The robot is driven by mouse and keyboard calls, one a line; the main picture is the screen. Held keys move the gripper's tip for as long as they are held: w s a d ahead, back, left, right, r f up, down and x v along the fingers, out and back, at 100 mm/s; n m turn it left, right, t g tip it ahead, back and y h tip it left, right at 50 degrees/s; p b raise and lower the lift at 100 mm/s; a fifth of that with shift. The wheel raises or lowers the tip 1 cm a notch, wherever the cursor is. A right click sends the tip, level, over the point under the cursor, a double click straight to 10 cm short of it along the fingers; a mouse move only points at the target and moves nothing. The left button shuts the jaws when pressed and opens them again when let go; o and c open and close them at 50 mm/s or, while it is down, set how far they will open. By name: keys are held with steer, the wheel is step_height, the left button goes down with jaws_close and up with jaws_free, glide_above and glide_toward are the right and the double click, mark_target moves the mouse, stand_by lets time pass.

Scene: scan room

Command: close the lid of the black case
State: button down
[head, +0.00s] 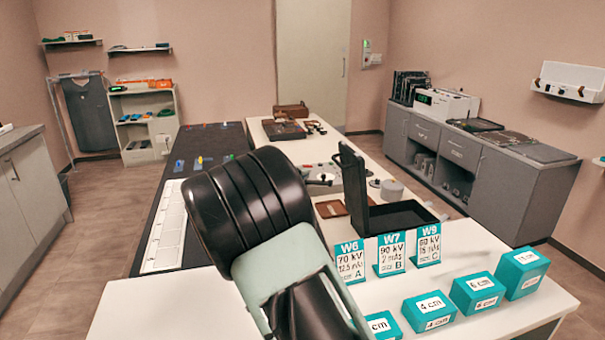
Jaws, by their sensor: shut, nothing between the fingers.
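The black case (402,217) lies on the white table in the head view, to the right of my arm. Its lid (353,188) stands up steeply from the case's left edge, so the case is open. The inside of the base looks dark, and I cannot make out any contents. My arm's dark ribbed link and pale green link fill the lower middle of the view, left of the case. My gripper does not show clearly; the arm hides the area behind it.
Three teal-and-white sign cards (391,254) stand in front of the case. Several teal blocks (475,296) line the table's near right. A round grey object (392,190) and a brown board (331,209) lie near the lid. A grey cabinet (470,160) stands to the right across the floor.

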mark_target(334, 160)
steer(key=w+d+p, duration=0.2)
steer(key=w+d, duration=0.4)
steer(key=d, duration=0.2)
steer(key=shift+w+f, duration=0.15)
steer(key=shift+w, duration=0.25)
steer(key=shift+d, duration=0.15)
